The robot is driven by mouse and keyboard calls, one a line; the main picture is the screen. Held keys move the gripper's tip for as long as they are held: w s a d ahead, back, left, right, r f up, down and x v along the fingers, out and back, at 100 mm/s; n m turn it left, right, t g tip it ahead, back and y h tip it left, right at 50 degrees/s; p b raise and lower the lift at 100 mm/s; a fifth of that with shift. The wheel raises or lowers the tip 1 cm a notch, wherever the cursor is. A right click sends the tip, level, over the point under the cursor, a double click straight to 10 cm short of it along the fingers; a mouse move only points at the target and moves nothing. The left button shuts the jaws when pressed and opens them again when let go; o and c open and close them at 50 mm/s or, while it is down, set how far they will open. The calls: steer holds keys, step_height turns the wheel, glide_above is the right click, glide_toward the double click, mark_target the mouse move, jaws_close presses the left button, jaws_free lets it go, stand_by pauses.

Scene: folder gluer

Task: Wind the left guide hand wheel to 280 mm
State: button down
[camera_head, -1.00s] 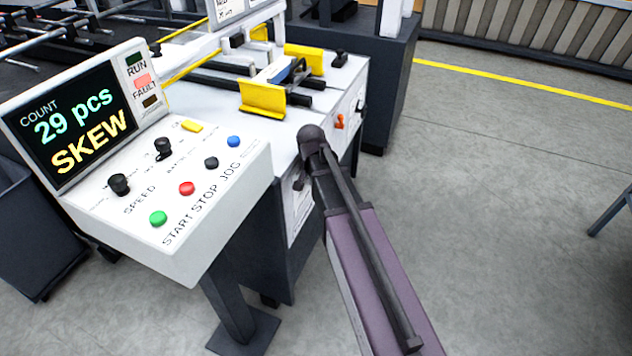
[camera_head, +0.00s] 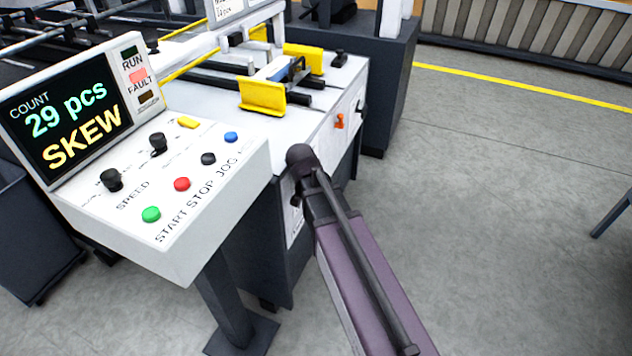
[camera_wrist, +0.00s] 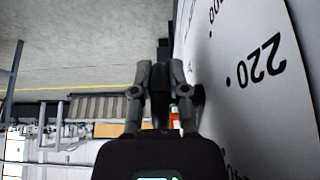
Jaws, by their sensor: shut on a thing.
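In the wrist view my gripper (camera_wrist: 160,70) is closed around a dark, rounded grip (camera_wrist: 160,90), which looks like the handle of the hand wheel. A dark part of the wheel (camera_wrist: 197,100) shows just right of the fingers, close to the white panel. The white dial face (camera_wrist: 250,120) fills the right side, with a large upside-down 220 and a dot beside it. Other numbers are cut off, and I see no pointer. In the head view my arm hides most of the wheel and the gripper. The display (camera_head: 70,118) reads 29 pcs and SKEW.
The control console (camera_head: 180,235) with its buttons and knobs stands left of my arm. Yellow guides (camera_head: 262,97) sit on the machine's top. An orange knob (camera_head: 339,121) is on its side panel.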

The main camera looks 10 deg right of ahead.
steer(key=c, duration=0.6)
jaws_free()
steer(key=shift+c, duration=0.2)
steer(key=shift+r+p, duration=0.15)
steer(key=shift+p, duration=0.25)
